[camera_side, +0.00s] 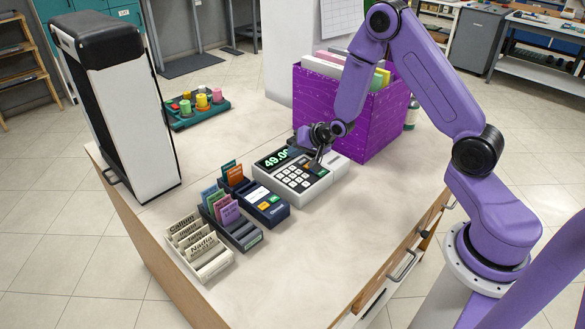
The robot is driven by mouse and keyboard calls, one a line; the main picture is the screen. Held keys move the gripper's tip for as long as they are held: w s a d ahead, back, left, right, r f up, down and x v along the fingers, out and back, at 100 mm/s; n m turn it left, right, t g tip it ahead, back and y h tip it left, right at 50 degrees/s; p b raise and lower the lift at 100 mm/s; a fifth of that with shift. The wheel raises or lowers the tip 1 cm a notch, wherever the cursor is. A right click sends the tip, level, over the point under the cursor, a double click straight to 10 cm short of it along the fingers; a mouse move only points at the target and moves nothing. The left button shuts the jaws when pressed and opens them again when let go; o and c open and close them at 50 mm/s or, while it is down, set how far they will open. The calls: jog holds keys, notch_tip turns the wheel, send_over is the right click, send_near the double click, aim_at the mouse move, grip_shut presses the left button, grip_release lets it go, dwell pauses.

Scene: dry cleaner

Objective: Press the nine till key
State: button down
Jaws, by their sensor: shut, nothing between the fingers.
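The till (289,184) is a light grey unit on the counter, with a block of white keys and a few coloured keys. Its dark display shows green digits that read about 49.0, with the end partly hidden. My gripper (316,165) is shut and empty, pointing down at the back right part of the keypad. Its fingertips are over or on the keys there; I cannot tell whether they touch. The key labels are too small to read, so the nine key cannot be picked out, and the gripper may cover some keys.
A purple box (369,124) of folders stands close behind the till. A card terminal (265,205), card holders (231,228) and name-tag rack (208,264) are left of it. A tall white-black unit (142,130) and thread tray (207,116) stand further left. The front right counter is clear.

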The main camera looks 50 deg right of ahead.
notch_tip(320, 180, up, 2)
jog(key=shift+r, duration=0.25)
dwell(0.5)
jog(key=s+a+r+n+g+y, duration=0.1)
jog(key=s+a+r+n+g, duration=0.3)
jog(key=s+a, duration=0.35)
jog(key=s+a+r+n+g+y, duration=0.1)
jog(key=s+a+r+n, duration=0.3)
jog(key=s+a+n, duration=0.4)
jog(key=s+d+r+n+g+h, duration=0.1)
jog(key=s+r+n, duration=0.1)
jog(key=s, duration=0.5)
jog(key=s+d+r+n+g, duration=0.1)
jog(key=s+d+n, duration=0.1)
jog(key=s, duration=0.6)
jog(key=s+d+r+n+g+h, duration=0.1)
jog(key=s+r+n+g, duration=0.1)
jog(key=s+n, duration=0.2)
jog(key=s, duration=0.3)
jog(key=shift+s+d+r+h, duration=0.25)
jog(key=shift+d+r+h, duration=0.05)
jog(key=shift+d, duration=0.05)
